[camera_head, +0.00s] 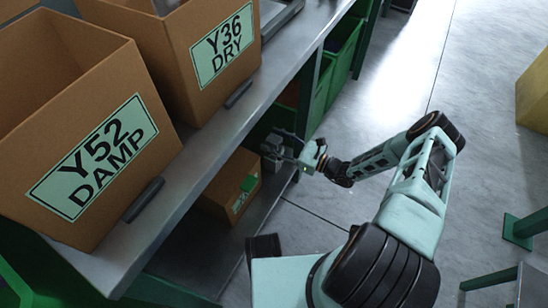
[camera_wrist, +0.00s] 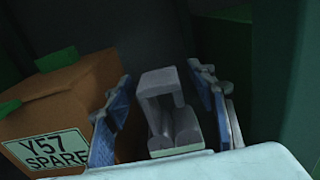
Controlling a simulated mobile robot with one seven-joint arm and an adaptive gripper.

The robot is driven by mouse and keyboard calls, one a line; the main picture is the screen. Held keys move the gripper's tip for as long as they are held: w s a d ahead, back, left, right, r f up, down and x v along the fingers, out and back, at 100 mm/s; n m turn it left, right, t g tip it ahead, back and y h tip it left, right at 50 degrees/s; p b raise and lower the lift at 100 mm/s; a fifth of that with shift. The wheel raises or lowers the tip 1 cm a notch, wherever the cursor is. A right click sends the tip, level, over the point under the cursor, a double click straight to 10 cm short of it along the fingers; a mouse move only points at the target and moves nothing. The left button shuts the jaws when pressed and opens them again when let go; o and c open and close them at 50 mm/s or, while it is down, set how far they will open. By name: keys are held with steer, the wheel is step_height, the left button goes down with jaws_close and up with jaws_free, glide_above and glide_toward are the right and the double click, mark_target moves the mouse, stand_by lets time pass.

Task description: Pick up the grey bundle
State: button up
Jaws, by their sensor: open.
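The grey bundle (camera_wrist: 172,112) shows in the wrist view as a pale grey block with a notch and rounded rolls at its near end. It lies between the two blue-padded fingers of my gripper (camera_wrist: 159,76). The fingers are open, one on each side, and a gap shows on both sides. In the head view my gripper (camera_head: 280,147) reaches under the near bench, at the lower shelf.
A cardboard box labelled Y57 SPARE (camera_wrist: 50,125) stands close to the left finger. It also shows on the lower shelf in the head view (camera_head: 222,190). Boxes Y52 DAMP (camera_head: 70,160) and Y36 DRY (camera_head: 205,55) stand on the bench above. Green bins (camera_head: 340,65) lie beyond.

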steer(key=shift+c, duration=0.4)
jaws_close()
steer(key=shift+r, duration=0.15)
